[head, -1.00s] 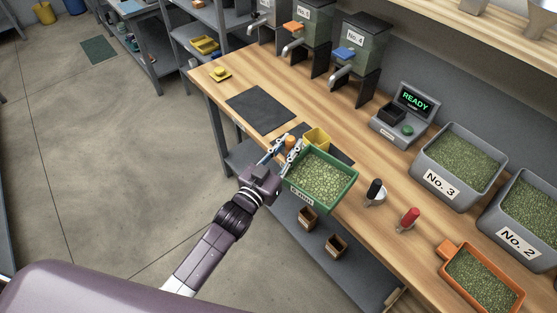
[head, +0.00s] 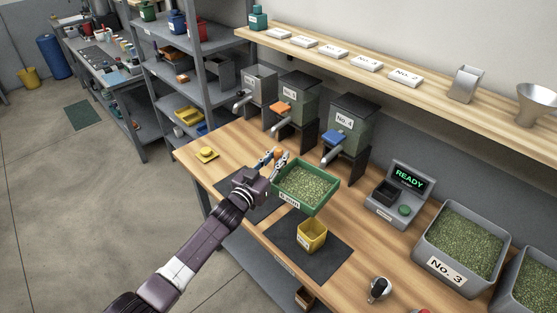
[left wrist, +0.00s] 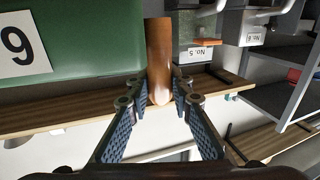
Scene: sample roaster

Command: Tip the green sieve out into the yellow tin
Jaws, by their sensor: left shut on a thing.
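The green sieve (head: 304,204) is full of pale green beans and looks roughly level, held above the bench. My left gripper (head: 273,159) is shut on its brown handle, at the sieve's left side. In the left wrist view the handle (left wrist: 159,50) stands between the two fingers (left wrist: 158,100), and the green wall (left wrist: 90,50) fills the upper left. The yellow tin (head: 312,237) stands upright on a dark mat, in front of and below the sieve in the picture. Its visible inside looks empty. My right gripper is not in view.
Dispensers, one marked No. 4 (head: 349,125), stand behind the sieve. A scale reading READY (head: 408,180) is to the right, with the No. 3 bin (head: 455,245) beyond. A yellow item (head: 206,154) lies at the left bench end. The dark mat (head: 335,258) around the tin is clear.

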